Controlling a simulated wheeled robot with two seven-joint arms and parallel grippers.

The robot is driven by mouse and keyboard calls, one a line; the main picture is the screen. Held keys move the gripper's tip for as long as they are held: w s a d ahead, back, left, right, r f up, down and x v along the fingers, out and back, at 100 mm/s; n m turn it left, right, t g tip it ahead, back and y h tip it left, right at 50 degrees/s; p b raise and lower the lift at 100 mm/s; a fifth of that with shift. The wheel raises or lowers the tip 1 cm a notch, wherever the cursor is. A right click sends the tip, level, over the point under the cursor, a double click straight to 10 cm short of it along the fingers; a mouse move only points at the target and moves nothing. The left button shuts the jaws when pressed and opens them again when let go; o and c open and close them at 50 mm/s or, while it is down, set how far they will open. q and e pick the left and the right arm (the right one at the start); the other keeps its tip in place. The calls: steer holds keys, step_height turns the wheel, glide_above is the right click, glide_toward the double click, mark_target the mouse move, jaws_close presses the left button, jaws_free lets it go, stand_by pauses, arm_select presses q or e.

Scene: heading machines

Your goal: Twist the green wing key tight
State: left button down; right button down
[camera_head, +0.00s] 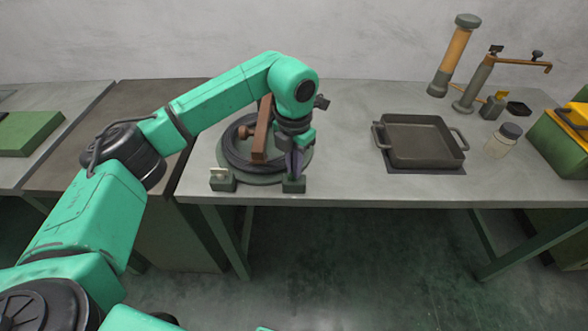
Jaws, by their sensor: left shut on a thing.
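My left gripper (293,168) points down at the near right edge of a round dark device (230,165). Its fingers are shut just above a small dark green block (293,186). The green wing key is mostly hidden between the fingers there, and I cannot make out its turn angle. A matching green block (222,183) with a pale wing-shaped piece (218,173) on top stands at the device's near left. My right gripper is not in view.
A brown upright bar (261,130) rises from the device beside my left wrist. A square dark pan (420,142), a jar (502,140), a pump-like tool (474,82) and a green bin (560,135) stand to the right. The bench between device and pan is clear.

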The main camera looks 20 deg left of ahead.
arm_select(q)
steer(key=m, duration=0.2)
steer(key=m+b, duration=0.1)
steer(key=m, duration=0.2)
steer(key=shift+s+f+m+b, duration=0.15)
steer(key=shift+f+m+b, duration=0.15)
steer(key=shift+f+b, duration=0.1)
steer(key=shift+r+m+b, duration=0.15)
steer(key=shift+m+b, duration=0.3)
steer(key=shift+m, duration=1.85)
steer(key=c, duration=1)
jaws_free()
steer(key=shift+r, duration=0.2)
